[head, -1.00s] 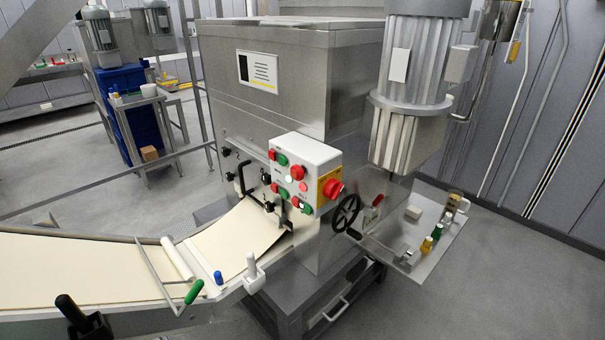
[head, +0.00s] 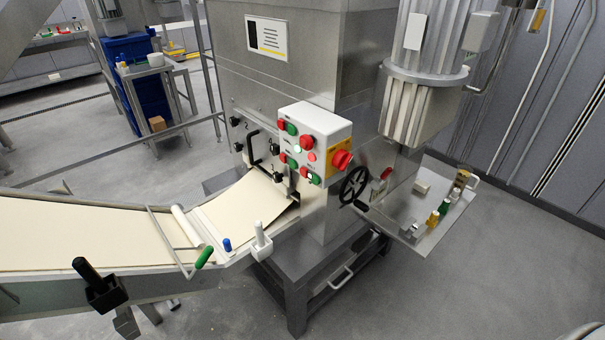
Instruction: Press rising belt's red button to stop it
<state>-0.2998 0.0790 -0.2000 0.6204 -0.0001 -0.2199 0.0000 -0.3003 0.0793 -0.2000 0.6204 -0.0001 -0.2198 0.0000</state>
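A white control box (head: 327,125) is mounted on the front of the steel machine in the head view. It carries several red and green buttons in pairs, including an upper red button (head: 281,124) and a lower red button (head: 303,172). A single red button (head: 307,143) sits near its middle, beside a small lit lamp. A large red knob (head: 341,160) stands on a yellow plate at its right. The labels are too small to read, so I cannot tell which button belongs to the rising belt. A belt with a pale sheet (head: 245,211) slopes up to the machine. Neither gripper shows.
A black handwheel (head: 354,184) and a steel shelf (head: 406,229) with small bottles lie right of the box. A long pale belt (head: 80,240) runs off left, with black, white, green and blue handles near it. Open floor (head: 480,290) lies at the front right.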

